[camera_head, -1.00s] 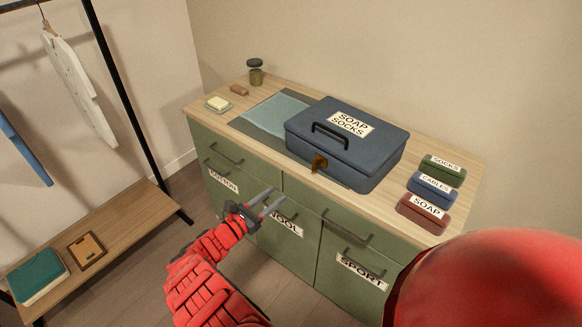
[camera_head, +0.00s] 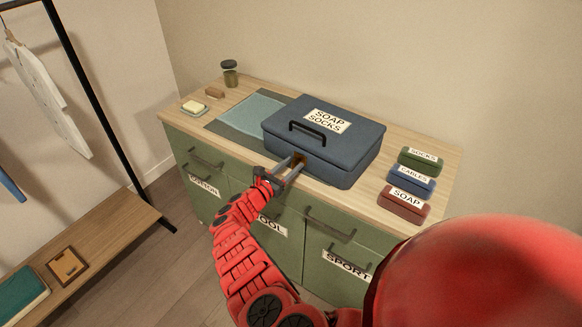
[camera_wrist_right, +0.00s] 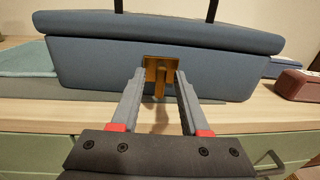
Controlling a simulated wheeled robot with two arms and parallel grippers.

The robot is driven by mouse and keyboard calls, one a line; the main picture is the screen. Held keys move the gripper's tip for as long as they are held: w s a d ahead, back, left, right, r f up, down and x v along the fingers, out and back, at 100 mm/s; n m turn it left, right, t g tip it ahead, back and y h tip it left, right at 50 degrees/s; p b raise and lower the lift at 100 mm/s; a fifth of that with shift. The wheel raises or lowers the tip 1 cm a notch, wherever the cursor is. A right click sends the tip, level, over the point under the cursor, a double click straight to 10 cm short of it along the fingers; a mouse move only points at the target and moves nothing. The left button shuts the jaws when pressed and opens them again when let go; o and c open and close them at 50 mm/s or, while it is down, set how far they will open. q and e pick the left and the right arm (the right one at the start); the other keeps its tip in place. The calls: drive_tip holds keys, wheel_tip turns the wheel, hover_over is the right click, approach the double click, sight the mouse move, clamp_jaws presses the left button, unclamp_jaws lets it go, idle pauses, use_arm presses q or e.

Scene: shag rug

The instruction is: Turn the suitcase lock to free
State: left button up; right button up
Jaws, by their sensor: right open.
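The blue-grey suitcase (camera_head: 325,140) lies closed on the cabinet top, with a black handle and a "SOAP SOCKS" label on its lid. Its brass lock (camera_wrist_right: 161,70) is on the front face, with a tab pointing down in the right wrist view. In the head view the lock (camera_head: 300,159) is partly covered by my gripper. My right gripper (camera_head: 294,164) is open in front of the suitcase. In the right wrist view its two fingers (camera_wrist_right: 160,76) stand on either side of the lock's tab, and whether they touch it cannot be told. My left gripper is not in view.
The small labelled cases for socks (camera_head: 419,158), cables (camera_head: 412,181) and soap (camera_head: 403,204) stand right of the suitcase. A soap dish (camera_head: 194,108), a brown block (camera_head: 215,92) and a jar (camera_head: 230,73) are at the left end. Drawer handles (camera_head: 331,224) stick out below.

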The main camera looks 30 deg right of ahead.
clamp_jaws()
